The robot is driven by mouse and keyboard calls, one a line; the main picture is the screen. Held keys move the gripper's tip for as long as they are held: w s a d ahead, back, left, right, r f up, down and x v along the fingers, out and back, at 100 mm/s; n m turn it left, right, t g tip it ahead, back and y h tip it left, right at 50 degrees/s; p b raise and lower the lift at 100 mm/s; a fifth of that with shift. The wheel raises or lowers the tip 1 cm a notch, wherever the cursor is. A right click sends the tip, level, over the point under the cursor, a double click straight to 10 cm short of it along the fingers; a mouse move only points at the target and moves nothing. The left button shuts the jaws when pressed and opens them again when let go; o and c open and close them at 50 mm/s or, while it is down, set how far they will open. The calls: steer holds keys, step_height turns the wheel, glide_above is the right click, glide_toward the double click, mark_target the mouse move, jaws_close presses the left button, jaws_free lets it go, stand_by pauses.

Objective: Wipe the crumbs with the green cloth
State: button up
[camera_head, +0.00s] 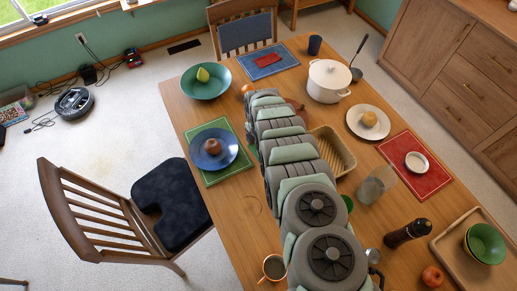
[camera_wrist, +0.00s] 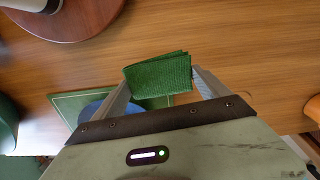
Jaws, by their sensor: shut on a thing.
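The green cloth (camera_wrist: 158,76) is folded and pinched between the two fingers of my gripper (camera_wrist: 161,80) in the wrist view. It appears to be held above the wooden table (camera_wrist: 225,45); I cannot tell whether its lower edge touches the wood. In the head view my arm stretches over the middle of the table (camera_head: 232,192) and hides the gripper and the cloth. I cannot make out any crumbs in either view.
Left of my arm are a blue plate (camera_head: 226,146) on a green placemat (camera_head: 207,180) and a teal bowl (camera_head: 198,91). A mug (camera_head: 273,267) stands near the front.

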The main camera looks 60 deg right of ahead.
steer(key=shift+r, duration=0.1)
steer(key=shift+r+p, duration=1.1)
steer(key=shift+r, duration=0.35)
